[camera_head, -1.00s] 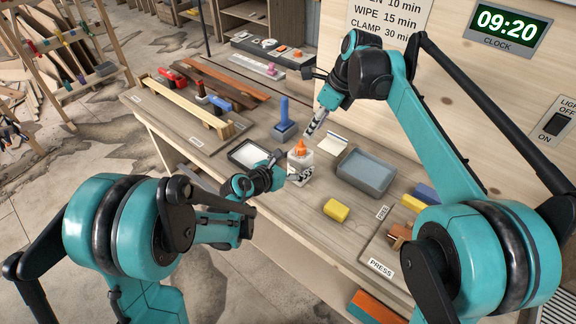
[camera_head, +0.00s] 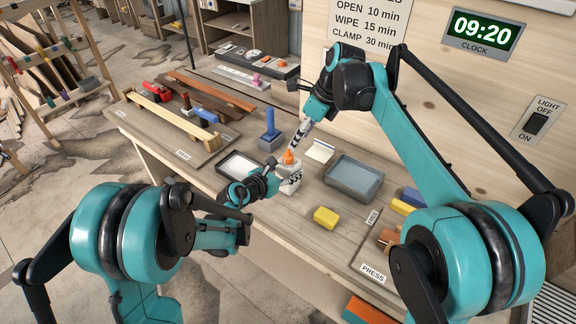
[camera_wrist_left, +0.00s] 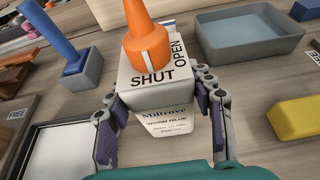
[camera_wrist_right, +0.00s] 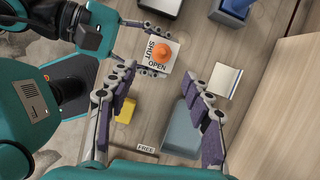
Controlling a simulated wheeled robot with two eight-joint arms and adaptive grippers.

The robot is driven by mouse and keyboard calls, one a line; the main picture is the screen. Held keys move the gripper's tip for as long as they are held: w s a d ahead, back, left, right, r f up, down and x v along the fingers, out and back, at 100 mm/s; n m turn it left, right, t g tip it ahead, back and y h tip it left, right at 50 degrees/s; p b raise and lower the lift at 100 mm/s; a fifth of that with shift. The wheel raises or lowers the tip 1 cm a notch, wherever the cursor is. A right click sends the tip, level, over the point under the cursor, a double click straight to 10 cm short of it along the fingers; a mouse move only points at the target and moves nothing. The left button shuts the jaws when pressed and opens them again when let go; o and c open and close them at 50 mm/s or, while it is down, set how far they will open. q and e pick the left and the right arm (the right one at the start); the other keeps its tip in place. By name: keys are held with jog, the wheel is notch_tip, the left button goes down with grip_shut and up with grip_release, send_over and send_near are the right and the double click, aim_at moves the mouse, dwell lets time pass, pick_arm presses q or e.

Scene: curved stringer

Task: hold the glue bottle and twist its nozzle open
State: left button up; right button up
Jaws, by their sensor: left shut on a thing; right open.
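The glue bottle (camera_head: 288,188) is a white square bottle standing upright on the workbench. Its cap reads SHUT and OPEN around an orange cone nozzle (camera_wrist_left: 150,45). A pale mark on the nozzle faces the word SHUT. My left gripper (camera_wrist_left: 160,112) is shut on the bottle body, one finger on each side, below the cap. My right gripper (camera_wrist_right: 160,80) is open and empty. Its fingers are spread, and in the right wrist view the nozzle (camera_wrist_right: 165,52) lies beyond them, apart from both. In the head view this gripper is just above and behind the nozzle.
A grey tray (camera_head: 327,187) lies right of the bottle and a yellow block (camera_head: 326,217) in front of it. A shallow tray with white contents (camera_wrist_left: 28,167) lies left. A blue-handled tool (camera_head: 269,125) stands behind. A notepad (camera_head: 320,151) lies near the wall.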

aim_at(293, 159)
jog(key=f+y, duration=0.1)
jog(key=f, duration=0.1)
jog(key=f+m+y, duration=0.1)
jog(key=f, duration=0.1)
jog(key=d+f+y, duration=0.1)
jog(key=f, duration=0.1)
jog(key=shift+s+m+y, duration=0.15)
jog(key=shift+m+y, duration=0.15)
jog(key=f+y, duration=0.1)
jog(key=s+d+f+t+y, duration=0.1)
jog(key=y, duration=0.1)
jog(key=s+f+m+y, duration=0.1)
jog(key=shift+s+d+f+y, duration=0.25)
jog(key=shift+d+y, duration=0.05)
jog(key=shift+d+f+t+y, duration=0.15)
jog(key=shift+f+t+y, duration=0.25)
jog(key=shift+t, duration=0.5)
jog(key=shift+d+f+n+t+y, duration=0.2)
jog(key=shift+d+n+t+y, duration=0.15)
jog(key=shift+t, duration=0.35)
jog(key=w+a+t, duration=0.1)
jog(key=a, duration=0.1)
jog(key=w+a+t, duration=0.2)
jog(key=w+a+t+y, duration=0.1)
jog(key=w+a, duration=0.1)
jog(key=a, duration=0.1)
jog(key=shift+a+r+n+t, duration=0.1)
jog(key=shift+r+n+t, duration=0.2)
jog(key=shift+r, duration=0.1)
jog(key=shift+s, duration=0.1)
